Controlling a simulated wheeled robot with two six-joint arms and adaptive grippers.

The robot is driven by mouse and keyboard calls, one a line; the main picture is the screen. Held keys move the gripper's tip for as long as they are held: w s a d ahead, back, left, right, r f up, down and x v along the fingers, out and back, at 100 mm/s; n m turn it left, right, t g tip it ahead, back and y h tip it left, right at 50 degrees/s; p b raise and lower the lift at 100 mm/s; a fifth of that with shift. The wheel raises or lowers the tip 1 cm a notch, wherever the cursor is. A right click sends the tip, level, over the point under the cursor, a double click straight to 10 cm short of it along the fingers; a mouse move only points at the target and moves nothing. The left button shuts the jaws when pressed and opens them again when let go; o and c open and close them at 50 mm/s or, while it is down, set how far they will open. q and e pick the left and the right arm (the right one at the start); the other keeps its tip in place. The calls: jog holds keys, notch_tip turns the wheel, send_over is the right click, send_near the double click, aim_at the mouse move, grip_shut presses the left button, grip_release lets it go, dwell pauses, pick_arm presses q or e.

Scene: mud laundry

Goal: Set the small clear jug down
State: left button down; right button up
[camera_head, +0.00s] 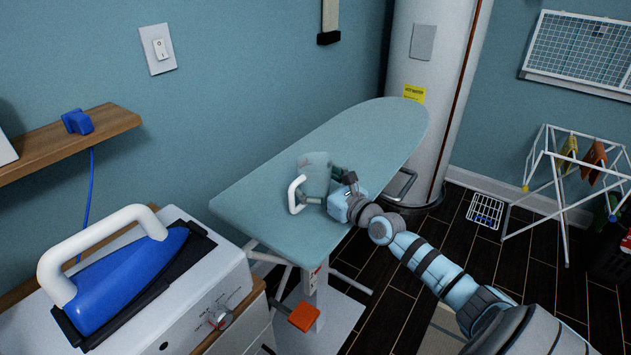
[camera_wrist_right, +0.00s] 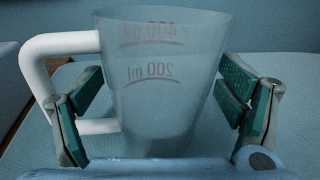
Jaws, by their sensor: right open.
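The small clear jug (camera_head: 316,172), with a white handle and red 200 ml and 400 ml marks, stands upright on the pale teal ironing board (camera_head: 385,125). In the right wrist view the jug (camera_wrist_right: 165,95) fills the middle. My right gripper (camera_head: 332,189) is open at the jug's near side, with one finger on each side of it. The left finger in the wrist view overlaps the white handle; a narrow gap shows between the jug and the right finger. The jug's base is partly hidden in the wrist view. My left gripper is out of view.
A blue iron (camera_head: 130,275) rests on a white station at the lower left. A wooden shelf (camera_head: 70,142) is on the left wall. A white cylinder (camera_head: 430,90) stands behind the board, a drying rack (camera_head: 565,165) at right. The board's far end is clear.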

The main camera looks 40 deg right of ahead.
aim_at(325, 186)
jog(key=shift+s+r+p, duration=0.1)
jog(key=shift+r+p, duration=0.15)
jog(key=shift+p, duration=0.1)
jog(key=s+p, duration=0.3)
jog(key=s, duration=0.2)
jog(key=shift+s+d+r, duration=0.1)
jog(key=shift+s, duration=0.25)
jog(key=s, duration=0.6)
jog(key=shift+d+p, duration=0.15)
jog(key=shift+p, duration=0.3)
